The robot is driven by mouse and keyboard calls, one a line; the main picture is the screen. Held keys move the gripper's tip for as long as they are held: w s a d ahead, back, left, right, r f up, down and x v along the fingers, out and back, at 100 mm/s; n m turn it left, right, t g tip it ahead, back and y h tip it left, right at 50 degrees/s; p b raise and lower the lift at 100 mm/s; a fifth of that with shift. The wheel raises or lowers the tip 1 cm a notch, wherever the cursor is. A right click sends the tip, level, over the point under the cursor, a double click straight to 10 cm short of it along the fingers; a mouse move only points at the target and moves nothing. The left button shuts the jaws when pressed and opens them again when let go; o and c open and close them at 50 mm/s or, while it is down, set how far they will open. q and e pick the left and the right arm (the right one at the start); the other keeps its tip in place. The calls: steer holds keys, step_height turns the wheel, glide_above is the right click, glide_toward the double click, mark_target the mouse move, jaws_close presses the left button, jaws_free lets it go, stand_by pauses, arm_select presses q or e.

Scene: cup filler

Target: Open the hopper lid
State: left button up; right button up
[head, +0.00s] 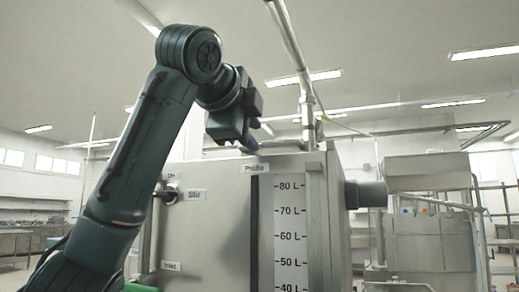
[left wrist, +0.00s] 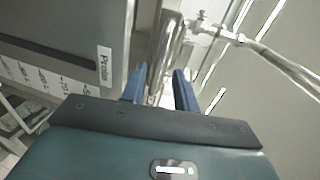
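The hopper is a grey metal tank (head: 210,240) in front of me, with a volume scale on its front. Its top edge (head: 283,146) is seen nearly edge-on from below, so the lid's surface is hidden and I cannot tell a handle. My left gripper (head: 251,138) is at the top front edge of the tank, pointing down. In the left wrist view its two blue fingers (left wrist: 161,88) stand apart, with a metal pipe-like part showing beyond the gap. I cannot tell whether they touch anything. My right gripper is not in view.
A vertical pipe (head: 307,100) rises behind the tank's top, close right of the left gripper. A knob (head: 168,193) sticks out by the Stir label. A second large tank (head: 425,235) stands at the right. The space above the tank's left side is mostly taken by my arm.

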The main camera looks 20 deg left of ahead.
arm_select(q)
steer(key=b+v, duration=0.1)
steer(key=v, duration=0.6)
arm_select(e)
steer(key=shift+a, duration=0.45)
arm_select(q)
steer(key=shift+a+r, duration=0.1)
steer(key=shift+c, duration=0.9)
steer(key=a+g, duration=0.1)
steer(key=a, duration=0.1)
steer(key=w+a+g+p, duration=0.1)
steer(key=a, duration=0.1)
steer(key=a+r+g, duration=0.1)
steer(key=a, duration=0.2)
steer(key=shift+w+g, duration=0.15)
steer(key=shift+g, duration=0.15)
jaws_close()
steer(key=w+r+p+x, duration=0.1)
steer(key=p+x, duration=0.2)
steer(key=x, duration=1)
steer(key=shift+w+r, duration=0.25)
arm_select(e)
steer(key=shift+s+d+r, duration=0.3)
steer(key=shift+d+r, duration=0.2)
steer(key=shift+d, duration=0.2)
